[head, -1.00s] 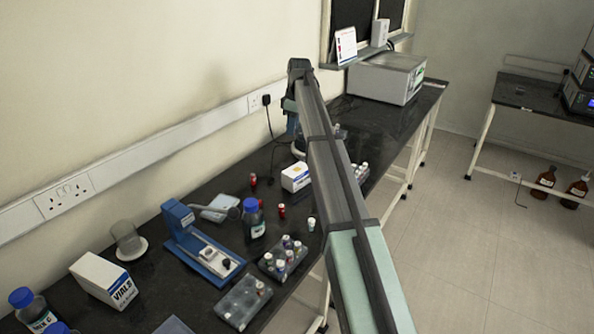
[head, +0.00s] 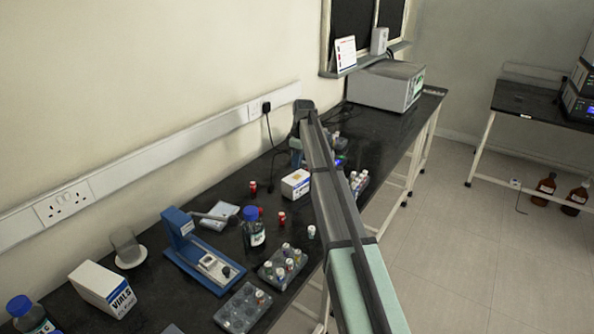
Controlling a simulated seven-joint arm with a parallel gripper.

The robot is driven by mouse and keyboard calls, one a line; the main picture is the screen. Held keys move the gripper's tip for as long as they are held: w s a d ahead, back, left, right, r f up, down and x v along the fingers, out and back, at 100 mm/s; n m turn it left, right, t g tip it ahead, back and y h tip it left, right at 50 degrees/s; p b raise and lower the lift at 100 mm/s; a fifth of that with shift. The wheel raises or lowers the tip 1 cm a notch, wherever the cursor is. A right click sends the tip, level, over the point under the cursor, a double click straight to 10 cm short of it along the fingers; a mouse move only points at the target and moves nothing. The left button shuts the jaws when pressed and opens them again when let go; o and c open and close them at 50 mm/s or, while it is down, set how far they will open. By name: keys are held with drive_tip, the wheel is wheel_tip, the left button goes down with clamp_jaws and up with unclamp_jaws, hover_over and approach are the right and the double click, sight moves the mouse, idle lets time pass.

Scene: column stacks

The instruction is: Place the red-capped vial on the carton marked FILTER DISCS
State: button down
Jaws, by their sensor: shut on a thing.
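A white carton (head: 295,185) with a blue band stands mid-bench, left of my arm; its print is too small to read. Another white carton (head: 103,288), marked VIALS, stands at the front left. Two small red vials stand apart on the bench, one (head: 253,188) left of the banded carton and one (head: 282,219) in front of it. I cannot make out their caps clearly. My arm reaches over the bench, with its far end bending down behind the banded carton. My gripper's fingers, and anything between them, are hidden.
A blue-capped bottle (head: 253,230), a blue stand (head: 200,255), a vial rack (head: 283,266) and a grey rack (head: 243,307) fill the near bench. A white-capped vial (head: 311,232) stands near the front edge. A large grey instrument (head: 386,86) stands at the far end.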

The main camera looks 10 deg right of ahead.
drive_tip(key=shift+f, duration=2)
drive_tip(key=shift+f, duration=0.1)
drive_tip(key=c, duration=1)
unclamp_jaws()
wheel_tip(320, 180, up, 12)
drive_tip(key=d, duration=0.1)
drive_tip(key=shift+s+d, duration=0.15)
drive_tip(key=shift+s, duration=0.25)
